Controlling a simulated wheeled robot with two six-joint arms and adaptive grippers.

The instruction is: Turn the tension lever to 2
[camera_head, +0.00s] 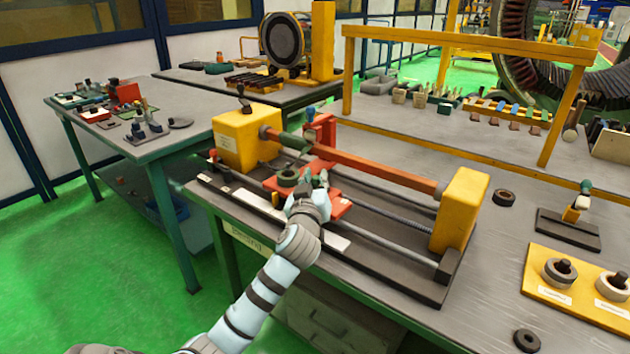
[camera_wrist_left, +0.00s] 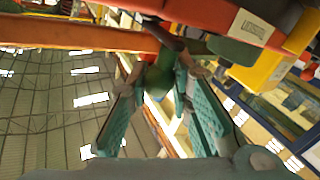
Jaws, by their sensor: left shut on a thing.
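The winding machine has yellow end blocks, the left one (camera_head: 245,138) and the right one (camera_head: 460,212), with a red-orange bar (camera_head: 365,168) between them. My left gripper (camera_head: 310,182) is at the red carriage (camera_head: 338,204) in front of the bar. In the left wrist view the teal fingers of my left gripper (camera_wrist_left: 160,78) are on both sides of a green handle (camera_wrist_left: 158,76), shut on it. The fingers hide most of this handle in the head view, so I cannot read its setting. My right gripper is not in view.
A green ring (camera_head: 288,177) sits just left of my gripper. A blue-knobbed lever (camera_head: 310,113) stands behind, and a black-knobbed lever (camera_head: 241,92) is on the left block. A green-handled lever stand (camera_head: 570,225) and a yellow plate (camera_head: 545,293) are at right.

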